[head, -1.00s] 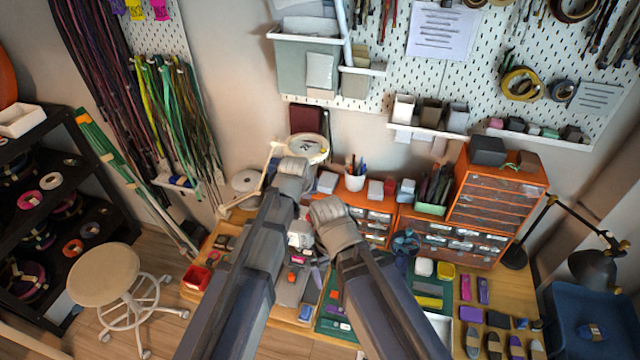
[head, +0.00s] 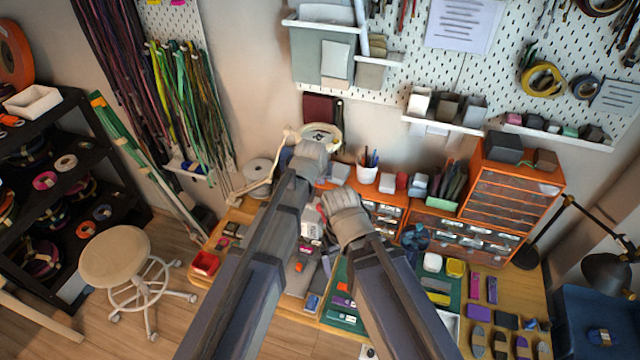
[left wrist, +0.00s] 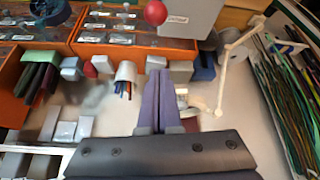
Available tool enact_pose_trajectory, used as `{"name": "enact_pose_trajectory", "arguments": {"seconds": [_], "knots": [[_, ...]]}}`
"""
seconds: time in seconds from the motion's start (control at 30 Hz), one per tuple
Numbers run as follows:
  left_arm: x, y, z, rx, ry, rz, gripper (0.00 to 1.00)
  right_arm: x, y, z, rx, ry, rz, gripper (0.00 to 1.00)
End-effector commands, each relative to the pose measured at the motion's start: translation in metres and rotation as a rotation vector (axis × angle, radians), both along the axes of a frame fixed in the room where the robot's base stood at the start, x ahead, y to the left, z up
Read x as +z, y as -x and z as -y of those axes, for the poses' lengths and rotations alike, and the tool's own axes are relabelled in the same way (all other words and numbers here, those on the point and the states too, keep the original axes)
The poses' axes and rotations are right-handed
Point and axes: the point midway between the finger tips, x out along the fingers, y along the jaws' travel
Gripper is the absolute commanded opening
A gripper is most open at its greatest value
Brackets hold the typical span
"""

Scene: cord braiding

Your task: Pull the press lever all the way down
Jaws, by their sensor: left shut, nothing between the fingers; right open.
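A red ball knob (left wrist: 155,12), which looks like the press lever's end, shows at the top edge of the left wrist view beside a grey labelled block (left wrist: 188,18). The lever's shaft cannot be made out. In the head view a pale grey body (head: 311,226), probably the press, shows between my arms, mostly hidden by them. My left gripper (left wrist: 161,98) is shut and empty, its fingers apart from the knob in the wrist picture; it is also the higher one in the head view (head: 314,152). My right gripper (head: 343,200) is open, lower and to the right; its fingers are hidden.
Orange drawer units (head: 475,235) stand right of the grippers, with a white pen cup (head: 367,173) behind. A cream magnifier lamp (head: 322,136) stands just behind my left gripper. A green mat (head: 445,283) with small parts lies at right. A stool (head: 115,256) stands left.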

Motion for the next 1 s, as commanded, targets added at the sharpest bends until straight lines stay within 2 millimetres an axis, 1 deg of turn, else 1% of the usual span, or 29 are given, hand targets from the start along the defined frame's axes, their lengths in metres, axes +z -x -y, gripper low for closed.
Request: {"name": "enact_pose_trajectory", "arguments": {"seconds": [0.03, 0.47, 0.5, 0.53, 0.6, 0.7, 0.8, 1.0], "knots": [[-0.012, -0.005, 0.001, 0.0, 0.0, 0.0, 0.0, -0.012, 0.0, 0.0, 0.002, 0.0, 0.0, 1.0], [-0.074, -0.04, 0.008, 0.0, 0.0, 0.0, 0.0, -0.074, -0.001, 0.0, 0.004, 0.0, 0.003, 1.0], [-0.074, -0.034, 0.007, -0.001, 0.0, 0.0, 0.0, -0.074, -0.001, 0.0, 0.003, 0.0, 0.003, 1.0], [-0.072, -0.023, 0.005, -0.001, 0.0, 0.0, 0.0, -0.072, -0.001, 0.0, 0.003, 0.0, 0.003, 1.0], [-0.073, -0.011, 0.003, 0.0, 0.0, 0.0, 0.0, -0.073, -0.001, 0.0, 0.003, 0.0, 0.003, 1.0], [-0.074, -0.002, 0.002, 0.0, 0.0, 0.0, 0.0, -0.074, -0.001, 0.0, 0.003, 0.0, 0.003, 1.0], [-0.075, 0.001, 0.002, 0.0, 0.0, 0.0, 0.0, -0.075, -0.001, 0.0, 0.003, 0.0, 0.003, 1.0], [-0.074, 0.001, 0.003, 0.0, 0.0, 0.0, 0.0, -0.074, -0.001, 0.0, 0.003, 0.0, 0.003, 1.0]]}}
